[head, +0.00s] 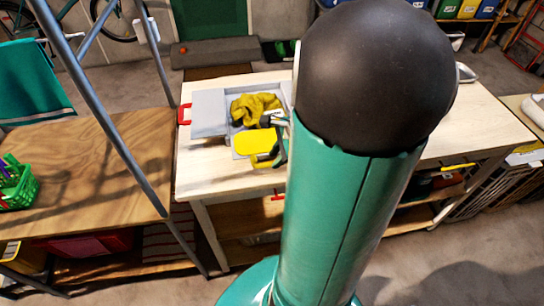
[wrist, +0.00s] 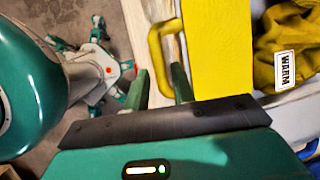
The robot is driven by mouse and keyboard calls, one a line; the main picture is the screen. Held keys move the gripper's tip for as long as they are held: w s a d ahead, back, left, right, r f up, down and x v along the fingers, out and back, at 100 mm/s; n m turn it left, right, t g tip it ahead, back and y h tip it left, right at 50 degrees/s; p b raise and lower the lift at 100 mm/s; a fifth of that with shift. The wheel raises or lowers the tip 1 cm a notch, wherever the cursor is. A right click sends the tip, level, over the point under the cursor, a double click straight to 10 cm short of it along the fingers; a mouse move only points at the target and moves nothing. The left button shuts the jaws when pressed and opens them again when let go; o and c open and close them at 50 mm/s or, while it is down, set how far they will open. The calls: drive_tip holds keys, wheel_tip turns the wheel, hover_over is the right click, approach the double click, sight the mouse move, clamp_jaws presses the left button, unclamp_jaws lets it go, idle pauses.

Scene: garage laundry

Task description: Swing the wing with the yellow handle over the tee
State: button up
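The dark yellow tee (head: 255,106) lies crumpled on the grey folding board (head: 209,112); it also shows in the wrist view (wrist: 288,35) with a white WARM label. The wing (head: 254,142) with the yellow handle has a yellow panel and lies flat at the board's near side. Its yellow handle (wrist: 154,52) sticks out from the panel (wrist: 218,45). My gripper (wrist: 161,80) is open at the handle, one green finger on each side of it in the wrist view. Whether the fingers touch the handle I cannot tell. The arm hides the board's right side in the head view.
The board lies on a pale wooden table (head: 210,180). A red handle (head: 184,114) is at the board's left. A wooden bench (head: 100,170) with a green basket (head: 18,187) stands to the left. The table's front left is clear.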

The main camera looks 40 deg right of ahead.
drive_tip(key=shift+x, duration=0.95)
clamp_jaws()
